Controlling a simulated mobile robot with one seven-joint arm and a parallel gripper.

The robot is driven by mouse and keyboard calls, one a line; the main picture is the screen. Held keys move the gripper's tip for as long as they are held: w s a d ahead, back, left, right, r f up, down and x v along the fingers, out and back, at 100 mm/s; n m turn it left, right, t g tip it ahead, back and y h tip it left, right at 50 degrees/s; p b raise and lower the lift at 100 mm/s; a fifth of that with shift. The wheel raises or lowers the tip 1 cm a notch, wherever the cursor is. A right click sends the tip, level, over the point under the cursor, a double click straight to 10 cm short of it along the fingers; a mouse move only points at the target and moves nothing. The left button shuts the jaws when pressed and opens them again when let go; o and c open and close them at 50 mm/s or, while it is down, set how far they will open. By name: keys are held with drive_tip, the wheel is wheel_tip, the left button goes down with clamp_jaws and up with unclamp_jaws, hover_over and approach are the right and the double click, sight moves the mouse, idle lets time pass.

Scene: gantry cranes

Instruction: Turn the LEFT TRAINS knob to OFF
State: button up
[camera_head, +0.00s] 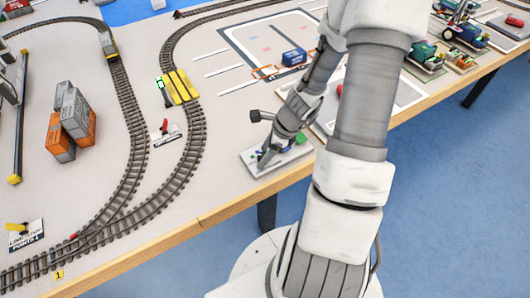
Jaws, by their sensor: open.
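A pale control plate (250,157) lies flat near the table's front edge, left of my arm. My gripper (266,156) points down over this plate, its fingertips at or just above its left part. The gripper is open. I cannot tell whether the fingers touch anything. A small green spot and a blue part (299,139) show on the plate beside the gripper. The LEFT TRAINS knob cannot be made out; the gripper and wrist cover much of the plate. No lettering on the plate is readable.
Curving train tracks (190,140) run left of the plate, with a yellow crossing piece (179,86) and a red lever plate (165,133). Stacked containers (72,120) stand farther left. A blue container (294,57) sits behind the gripper. The wooden table edge (210,217) runs close in front.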

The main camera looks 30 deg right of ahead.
drive_tip(key=shift+c, duration=0.3)
clamp_jaws()
drive_tip(key=n+g+p, duration=0.1)
drive_tip(key=n, duration=0.2)
drive_tip(key=shift+w+r+n+y+p, duration=0.1)
drive_tip(key=shift+n+y+p, duration=0.2)
drive_tip(key=shift+n+p, duration=0.1)
drive_tip(key=shift+w+d+n+g+p, duration=0.15)
drive_tip(key=shift+n+g, duration=0.3)
drive_tip(key=shift+n, duration=0.55)
drive_tip(key=shift+s+a+n+g+p, duration=0.15)
drive_tip(key=shift+n+g, duration=0.3)
drive_tip(key=shift+n, duration=0.55)
drive_tip(key=shift+w+d, duration=0.1)
drive_tip(key=shift+o, duration=0.3)
unclamp_jaws()
